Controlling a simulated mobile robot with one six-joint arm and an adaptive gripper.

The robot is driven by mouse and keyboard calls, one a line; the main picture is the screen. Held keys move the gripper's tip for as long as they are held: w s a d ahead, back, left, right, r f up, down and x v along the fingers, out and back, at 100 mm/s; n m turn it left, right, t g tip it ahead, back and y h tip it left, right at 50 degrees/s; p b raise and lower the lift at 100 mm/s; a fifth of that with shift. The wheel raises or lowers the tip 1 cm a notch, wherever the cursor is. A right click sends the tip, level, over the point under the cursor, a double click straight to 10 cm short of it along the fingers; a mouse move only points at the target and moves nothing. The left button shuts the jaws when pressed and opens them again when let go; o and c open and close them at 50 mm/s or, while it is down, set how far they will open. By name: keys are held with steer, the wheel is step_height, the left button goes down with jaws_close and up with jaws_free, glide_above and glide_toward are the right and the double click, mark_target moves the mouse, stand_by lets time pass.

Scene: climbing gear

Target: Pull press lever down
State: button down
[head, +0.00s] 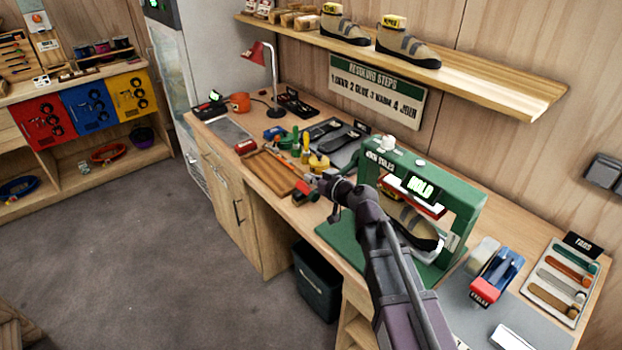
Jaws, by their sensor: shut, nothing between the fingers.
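The green press (462,205) stands on the workbench, with a "HOLD" sign on its front and a white knob on top.
A wooden tray (262,168) and several small tools lie left of my gripper. A red lamp (270,75) stands behind. A blue and red device (497,275) and a tray of tabs (533,290) are to the right. A shelf with shoes (480,85) overhangs the bench.

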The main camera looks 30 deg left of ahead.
steer(key=shift+r+p, duration=0.35)
steer(key=shift+r, duration=0.35)
steer(key=p+v, duration=0.2)
steer(key=v, duration=0.8)
steer(key=shift+s, duration=0.1)
steer(key=shift+f, duration=0.1)
